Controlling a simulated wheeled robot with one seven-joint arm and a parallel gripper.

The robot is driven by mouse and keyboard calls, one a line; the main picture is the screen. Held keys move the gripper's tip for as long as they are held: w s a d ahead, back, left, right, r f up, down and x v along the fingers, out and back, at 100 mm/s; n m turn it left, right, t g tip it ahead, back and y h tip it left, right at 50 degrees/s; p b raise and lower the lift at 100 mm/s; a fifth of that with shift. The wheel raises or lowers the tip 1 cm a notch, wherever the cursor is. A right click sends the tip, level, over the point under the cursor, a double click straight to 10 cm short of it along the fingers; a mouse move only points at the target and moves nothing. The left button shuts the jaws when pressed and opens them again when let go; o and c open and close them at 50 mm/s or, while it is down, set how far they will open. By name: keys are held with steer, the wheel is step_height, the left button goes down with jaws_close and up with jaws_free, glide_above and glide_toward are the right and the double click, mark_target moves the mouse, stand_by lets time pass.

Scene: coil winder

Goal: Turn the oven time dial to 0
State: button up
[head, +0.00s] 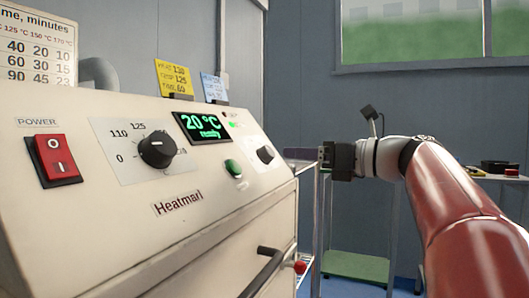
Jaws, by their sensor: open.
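The white Heatmari oven (228,215) fills the left of the head view, with its sloped control panel facing me. A large black dial (157,150) sits on a plate marked 0, 110 and 125. A smaller black dial (265,154) sits at the panel's right end. It is seen at a steep angle and its scale is unreadable, so I cannot tell its setting. My gripper (324,155) is open, right of the panel and apart from it, with nothing seen in it. Its fingers point left and are partly hidden by its dark body.
The panel also holds a red power switch (55,159), a green button (233,168) and a display (202,126) reading 20 °C ready. Yellow (174,78) and blue (214,88) cards stand on top. A door handle (264,272) juts out below. A table (485,178) stands behind my arm.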

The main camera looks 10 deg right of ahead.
mark_target(272, 152)
steer(key=x, duration=0.6)
steer(key=shift+w+a+f, duration=0.1)
steer(key=shift+w+a, duration=0.15)
steer(key=shift+a, duration=0.05)
steer(key=c, duration=1)
steer(key=shift+o, duration=0.2)
steer(key=shift+n, duration=0.3)
steer(key=n+g+y+p, duration=0.1)
steer(key=n, duration=0.1)
steer(key=n+g+y+p, duration=0.1)
steer(key=n+p, duration=0.1)
steer(key=n+g+y+p, duration=0.1)
steer(key=n+g, duration=0.1)
steer(key=n, duration=0.1)
steer(key=shift+w+d+r+p, duration=0.25)
steer(key=shift+p, duration=0.1)
steer(key=n+g+p, duration=0.2)
steer(key=n+p, duration=0.1)
steer(key=shift+w+n+g+y, duration=0.1)
steer(key=shift+n+g+y, duration=0.2)
steer(key=shift+y, duration=0.1)
steer(key=shift+f+n+g+p, duration=0.15)
steer(key=shift+n+g+p, duration=0.35)
steer(key=shift+n+p, duration=0.15)
steer(key=shift+f+n, duration=0.1)
steer(key=shift+n, duration=0.15)
